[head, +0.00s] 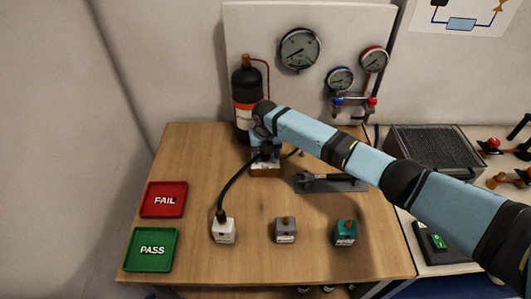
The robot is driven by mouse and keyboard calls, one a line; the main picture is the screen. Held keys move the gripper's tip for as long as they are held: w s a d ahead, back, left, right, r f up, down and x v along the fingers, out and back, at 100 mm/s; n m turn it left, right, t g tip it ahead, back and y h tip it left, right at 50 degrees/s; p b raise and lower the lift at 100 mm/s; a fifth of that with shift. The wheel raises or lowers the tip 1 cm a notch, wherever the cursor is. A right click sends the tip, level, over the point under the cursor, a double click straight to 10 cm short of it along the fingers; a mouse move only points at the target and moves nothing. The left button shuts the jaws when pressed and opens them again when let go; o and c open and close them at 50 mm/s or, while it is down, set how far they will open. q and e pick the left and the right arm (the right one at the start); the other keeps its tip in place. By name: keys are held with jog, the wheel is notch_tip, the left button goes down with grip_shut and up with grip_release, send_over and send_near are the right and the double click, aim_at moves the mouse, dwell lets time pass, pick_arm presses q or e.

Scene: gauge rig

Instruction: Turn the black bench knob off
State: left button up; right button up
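My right arm comes in from the right, and my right gripper (266,148) points down over a small white-and-brown block (266,171) at the back middle of the wooden bench (190,245). The gripper's fingers are small and dark here, so I cannot tell whether they are open or shut. A dark part shows on top of the block, under the gripper. I cannot tell whether it is the black knob, which I do not clearly see. My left gripper is not in view.
A black hose (233,185) runs from a white box (223,231) toward the block. A dark bottle (246,82) and gauges (300,49) stand behind.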

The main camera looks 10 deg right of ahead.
notch_tip(320, 180, up, 14)
jog(key=b, duration=0.1)
dwell(0.5)
